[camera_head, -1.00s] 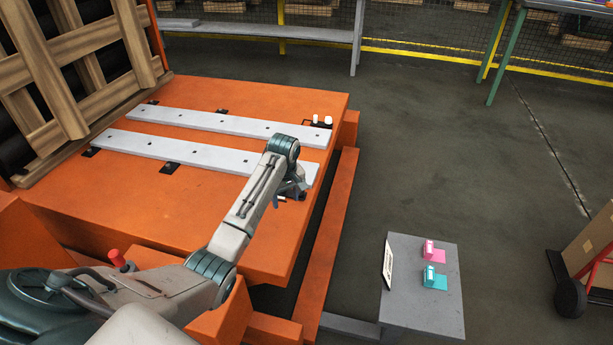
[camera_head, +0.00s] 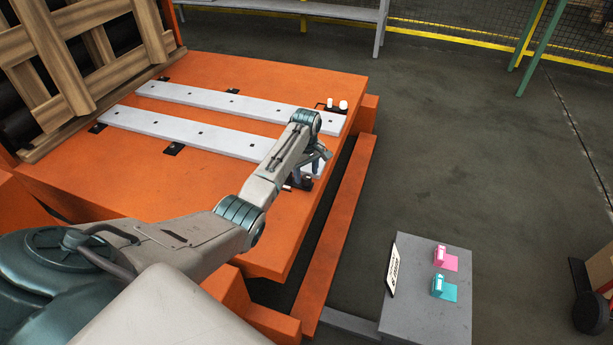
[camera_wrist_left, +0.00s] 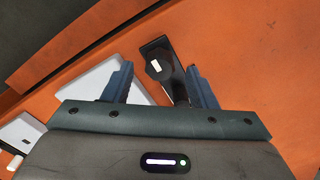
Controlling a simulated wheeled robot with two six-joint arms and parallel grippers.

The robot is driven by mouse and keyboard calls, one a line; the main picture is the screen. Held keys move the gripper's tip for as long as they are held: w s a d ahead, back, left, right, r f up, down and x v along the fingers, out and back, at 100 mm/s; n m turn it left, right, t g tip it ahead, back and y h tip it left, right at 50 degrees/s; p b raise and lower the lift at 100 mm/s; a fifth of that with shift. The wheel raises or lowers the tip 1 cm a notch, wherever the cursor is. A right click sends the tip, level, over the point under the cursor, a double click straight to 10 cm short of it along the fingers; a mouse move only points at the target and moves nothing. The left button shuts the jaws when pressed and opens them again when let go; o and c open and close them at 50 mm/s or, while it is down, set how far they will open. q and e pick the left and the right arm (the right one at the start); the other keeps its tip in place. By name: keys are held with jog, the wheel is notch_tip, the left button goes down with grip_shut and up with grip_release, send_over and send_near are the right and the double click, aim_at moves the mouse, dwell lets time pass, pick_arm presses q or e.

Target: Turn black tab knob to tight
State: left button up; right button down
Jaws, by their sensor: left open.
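Two pale steel strips lie on the orange bed: the near strip (camera_head: 190,133) and the far strip (camera_head: 225,102). My left gripper (camera_head: 309,168) is at the near strip's right end, partly hidden by its own arm. In the left wrist view the left gripper (camera_wrist_left: 159,68) is open. A black tab (camera_wrist_left: 158,62) with a small white mark shows between and just beyond the fingertips, closer to the right finger. The near strip's end (camera_wrist_left: 100,82) lies by the left finger. No grip on the tab shows. My right gripper is not in view.
A wooden crate (camera_head: 85,60) rises at the bed's left. A grey stand (camera_head: 425,300) holds a pink block (camera_head: 446,258) and a teal block (camera_head: 444,288). Open floor lies right of the bed.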

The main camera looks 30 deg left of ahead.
pick_arm(q)
jog(key=shift+f, duration=0.6)
jog(key=c, duration=1)
jog(key=shift+o, duration=0.2)
jog(key=shift+r, duration=0.1)
